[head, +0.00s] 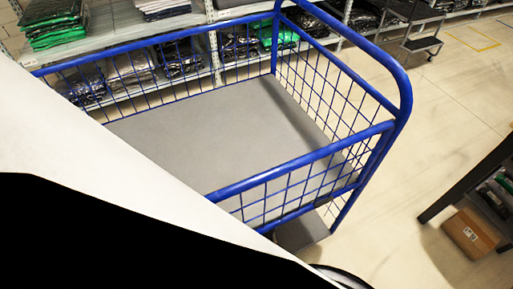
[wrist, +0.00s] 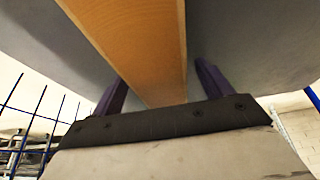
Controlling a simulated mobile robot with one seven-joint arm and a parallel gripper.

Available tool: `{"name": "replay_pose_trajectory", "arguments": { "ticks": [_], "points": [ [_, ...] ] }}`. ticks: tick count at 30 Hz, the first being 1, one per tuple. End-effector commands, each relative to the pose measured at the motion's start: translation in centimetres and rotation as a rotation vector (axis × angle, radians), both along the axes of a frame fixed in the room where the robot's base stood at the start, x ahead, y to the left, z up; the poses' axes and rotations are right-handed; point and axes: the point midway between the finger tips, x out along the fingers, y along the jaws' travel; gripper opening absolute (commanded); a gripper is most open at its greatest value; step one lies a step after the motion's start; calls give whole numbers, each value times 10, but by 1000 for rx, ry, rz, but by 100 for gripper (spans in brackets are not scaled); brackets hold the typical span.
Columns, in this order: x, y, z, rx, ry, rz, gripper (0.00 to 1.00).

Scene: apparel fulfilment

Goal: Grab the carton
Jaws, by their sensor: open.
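A brown carton (wrist: 140,45) fills the upper middle of the wrist view as a long, narrow face against a grey surface. My gripper (wrist: 162,74) is open, with one dark finger on each side of the carton. A gap shows between the right finger and the carton; the left finger is close to its edge, and I cannot tell if it touches. In the head view my gripper and this carton are not seen; a white part of mine covers the lower left. Another brown carton (head: 470,234) sits low beneath a dark table at the right.
A blue wire-sided cart (head: 290,170) with a bare grey deck (head: 215,125) stands ahead in the head view. Shelves with folded, bagged clothes (head: 55,25) are behind it. A dark table (head: 470,178) is at the right, with clear floor (head: 430,120) between.

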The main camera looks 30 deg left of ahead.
Motion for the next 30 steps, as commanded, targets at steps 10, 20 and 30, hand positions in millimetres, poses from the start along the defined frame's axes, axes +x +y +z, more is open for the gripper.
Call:
{"name": "replay_pose_trajectory", "arguments": {
  "ticks": [10, 20, 30],
  "points": [
    [0, 0, 0, 0, 0, 0, 52],
    [0, 0, 0, -1, 1, 0, 9],
    [1, 0, 2, 1, -2, 0, 0]
  ]
}}
